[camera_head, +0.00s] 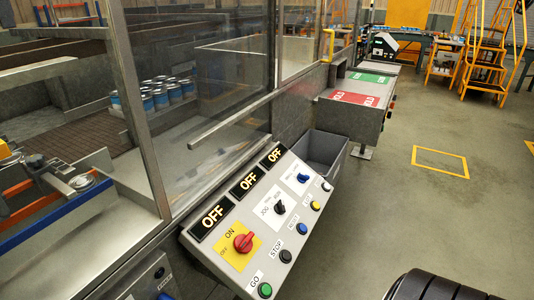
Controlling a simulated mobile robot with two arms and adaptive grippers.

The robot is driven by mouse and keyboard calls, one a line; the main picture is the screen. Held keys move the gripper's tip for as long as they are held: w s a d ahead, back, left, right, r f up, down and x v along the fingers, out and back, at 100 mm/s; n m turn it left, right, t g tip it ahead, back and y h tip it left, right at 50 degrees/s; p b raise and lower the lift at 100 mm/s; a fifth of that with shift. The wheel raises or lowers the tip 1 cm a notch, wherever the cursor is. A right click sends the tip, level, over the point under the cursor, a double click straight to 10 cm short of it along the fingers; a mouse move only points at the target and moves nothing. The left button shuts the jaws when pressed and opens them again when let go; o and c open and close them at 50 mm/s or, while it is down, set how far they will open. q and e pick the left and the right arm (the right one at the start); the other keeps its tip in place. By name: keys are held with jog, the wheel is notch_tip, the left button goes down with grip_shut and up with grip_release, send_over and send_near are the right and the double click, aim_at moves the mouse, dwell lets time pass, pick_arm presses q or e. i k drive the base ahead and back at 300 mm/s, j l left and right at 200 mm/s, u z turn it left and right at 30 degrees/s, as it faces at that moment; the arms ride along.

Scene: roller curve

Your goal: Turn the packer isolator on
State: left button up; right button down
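A sloped grey control panel (205,263) stands at the lower middle of the head view. It carries a red rotary knob (243,243) on a yellow plate (228,247) marked ON and OFF, which looks like an isolator switch. I cannot tell for certain which mark the knob points to. Three black signs along the panel's upper edge each read OFF: a near one (213,215), a middle one (247,181) and a far one (273,155). Neither of my grippers is in view.
The panel also has a black selector (280,207), a blue selector (303,177) and several push buttons, including a green one (265,290). A grey bin (322,155) stands behind the panel. Glass guarding (200,90) borders the left. Open floor (400,210) lies to the right.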

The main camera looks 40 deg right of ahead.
aim_at(243, 244)
jog(key=l+z, duration=0.2)
jog(key=z, duration=0.25)
jog(key=l+z, duration=0.25)
jog(key=z, duration=0.25)
